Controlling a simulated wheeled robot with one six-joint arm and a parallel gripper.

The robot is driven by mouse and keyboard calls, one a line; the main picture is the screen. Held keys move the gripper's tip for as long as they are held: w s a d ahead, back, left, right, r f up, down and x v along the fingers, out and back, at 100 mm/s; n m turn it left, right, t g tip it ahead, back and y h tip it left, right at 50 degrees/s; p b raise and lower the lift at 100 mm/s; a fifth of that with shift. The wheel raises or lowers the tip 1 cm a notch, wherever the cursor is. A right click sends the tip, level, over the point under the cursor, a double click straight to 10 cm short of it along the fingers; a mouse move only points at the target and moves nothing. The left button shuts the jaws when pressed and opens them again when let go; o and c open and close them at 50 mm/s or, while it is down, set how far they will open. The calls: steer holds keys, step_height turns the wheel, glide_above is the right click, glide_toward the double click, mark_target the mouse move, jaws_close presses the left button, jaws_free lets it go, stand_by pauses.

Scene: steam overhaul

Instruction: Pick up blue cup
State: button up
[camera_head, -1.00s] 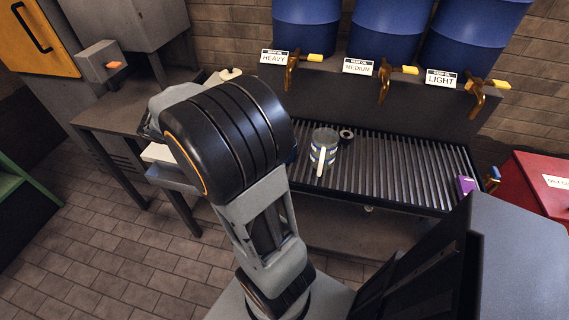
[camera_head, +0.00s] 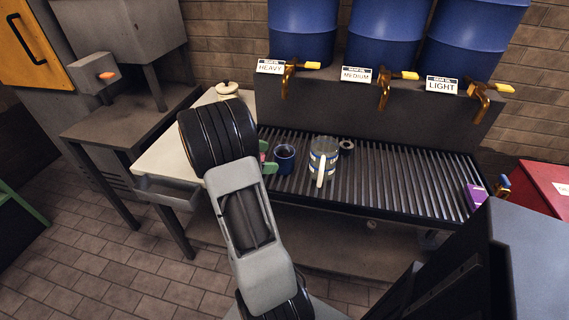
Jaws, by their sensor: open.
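The blue cup (camera_head: 284,159) stands upright on the left end of the ribbed drip grate, with a dark inside. The jaws are open. I cannot tell whether a finger touches the cup.
A glass mug with a pale handle (camera_head: 322,163) stands close right of the cup, with a small dark ring (camera_head: 346,146) behind it. The grate (camera_head: 410,180) is clear farther right, up to a purple box (camera_head: 475,196). Brass taps (camera_head: 384,88) overhang the back.

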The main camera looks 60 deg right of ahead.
mark_target(284, 160)
steer(key=shift+b+x, duration=0.4)
steer(key=shift+x, duration=2.35)
steer(key=shift+w+d, duration=0.15)
steer(key=shift+w, duration=0.05)
steer(key=c, duration=1)
